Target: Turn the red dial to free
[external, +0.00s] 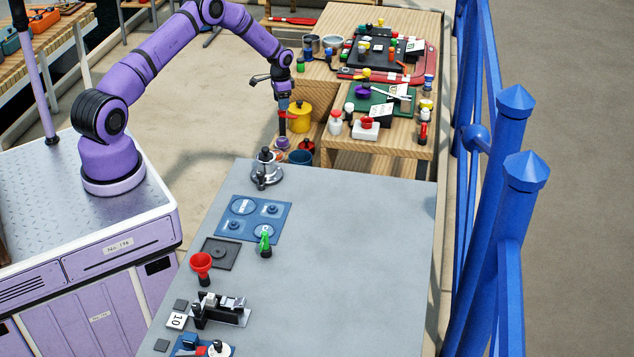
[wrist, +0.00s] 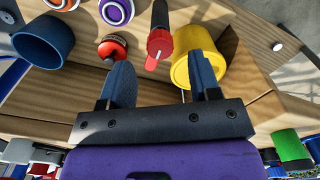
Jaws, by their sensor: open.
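My gripper (wrist: 160,65) is open in the wrist view, with its two dark blue fingers apart. A red piece with a black cylindrical end and a small pointer-like tab (wrist: 160,42) shows beyond and between the fingertips. I cannot tell whether it is the dial, and no "free" mark is readable. A round red knob-like piece (wrist: 113,47) lies to its left. In the external view my gripper (external: 284,103) hangs low at the left edge of the wooden bench (external: 345,153), near the yellow pot (external: 300,117). A red part (external: 367,122) sits on a white box farther right.
The yellow pot is close by the right finger in the wrist view. A dark blue cup (wrist: 42,40) and a purple-and-white ring (wrist: 116,10) are to the left. The grey table (external: 350,260) in front has much clear surface. A blue railing (external: 510,230) runs along the right.

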